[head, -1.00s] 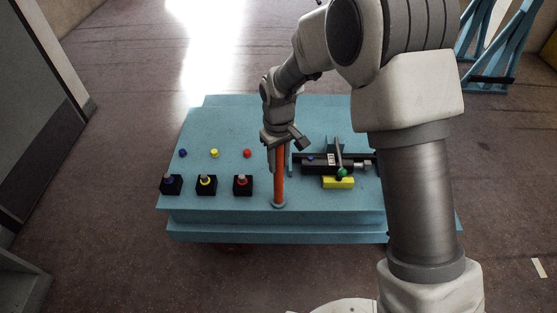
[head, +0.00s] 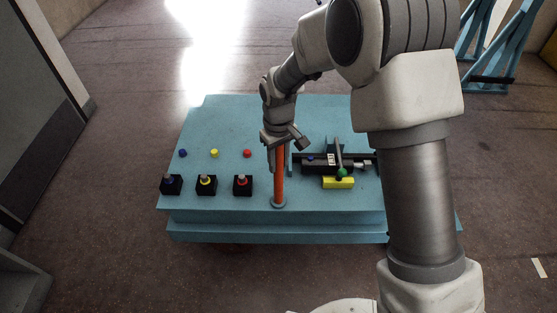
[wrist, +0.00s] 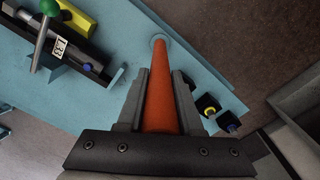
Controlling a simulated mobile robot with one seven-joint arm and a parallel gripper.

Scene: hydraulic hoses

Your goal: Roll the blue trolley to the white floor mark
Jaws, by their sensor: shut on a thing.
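The blue trolley (head: 330,218) stands in front of me in the head view, its flat top carrying several parts. An upright orange post (head: 279,185) rises from a round base near its front edge. My gripper (head: 282,150) is shut on this post; in the wrist view its two fingers (wrist: 162,85) flank the orange post (wrist: 161,95). A small white floor mark (head: 540,268) lies at the lower right, apart from the trolley. The trolley's wheels are hidden, and my arm covers its right part.
On the trolley top are black blocks (head: 206,187) with coloured rings, small coloured caps (head: 214,153) and a black valve unit with a green knob (head: 342,173). A blue frame (head: 490,80) stands back right. A grey door (head: 40,110) is at left. Floor near the mark is clear.

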